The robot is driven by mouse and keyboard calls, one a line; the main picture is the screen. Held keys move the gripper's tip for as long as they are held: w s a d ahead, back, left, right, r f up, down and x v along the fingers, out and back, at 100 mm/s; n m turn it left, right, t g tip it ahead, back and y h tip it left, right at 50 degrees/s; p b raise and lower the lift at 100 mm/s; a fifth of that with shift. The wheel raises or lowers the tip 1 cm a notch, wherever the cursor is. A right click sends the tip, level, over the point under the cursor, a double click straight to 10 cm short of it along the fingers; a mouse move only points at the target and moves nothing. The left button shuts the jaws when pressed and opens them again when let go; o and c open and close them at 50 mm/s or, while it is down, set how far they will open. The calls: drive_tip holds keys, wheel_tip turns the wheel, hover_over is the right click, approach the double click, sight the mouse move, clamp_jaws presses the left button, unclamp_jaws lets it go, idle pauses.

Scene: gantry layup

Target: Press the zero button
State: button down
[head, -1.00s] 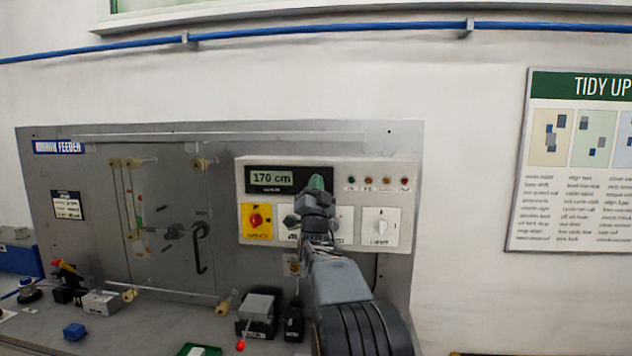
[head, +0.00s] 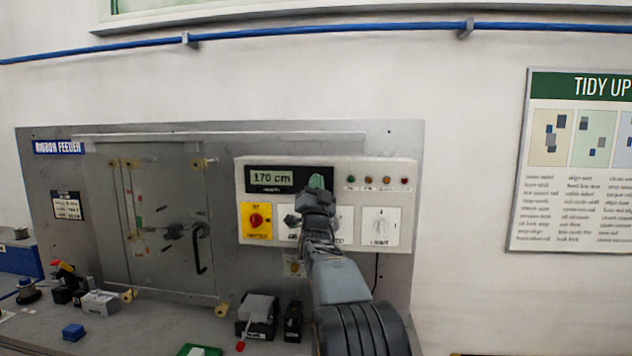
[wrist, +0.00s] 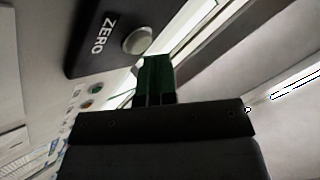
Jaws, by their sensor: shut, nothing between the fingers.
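The zero button (wrist: 138,40) is a round pale button beside the word ZERO on a dark panel in the wrist view. In the head view my arm hides it, at the right end of the black display unit (head: 262,189), which reads 170 cm. My gripper (wrist: 155,62) is shut and empty, with green fingertips. In the wrist view the tips show just below the button; I cannot tell whether they touch it. In the head view my gripper (head: 316,182) is in front of the display's right end.
The white control box (head: 338,172) also carries a yellow plate with a red knob (head: 256,220), a light switch (head: 381,225) and several small lamps. A blue block (head: 73,332) and a grey box with a red-tipped lever (head: 258,312) are on the bench below.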

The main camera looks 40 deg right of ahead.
drive_tip(key=shift+w+d, duration=0.3)
drive_tip(key=shift+w, duration=0.05)
idle(0.6)
drive_tip(key=shift+s+a+f+b, duration=0.1)
drive_tip(key=shift+s+b, duration=0.05)
drive_tip(key=shift+b, duration=0.25)
drive_tip(key=shift+s+a+b, duration=0.45)
drive_tip(key=shift+s+b, duration=0.05)
drive_tip(key=shift+b, duration=0.3)
drive_tip(key=shift+a, duration=0.1)
drive_tip(key=shift+s+a+b, duration=1.65)
drive_tip(key=shift+s+b, duration=0.15)
drive_tip(key=shift+b, duration=0.75)
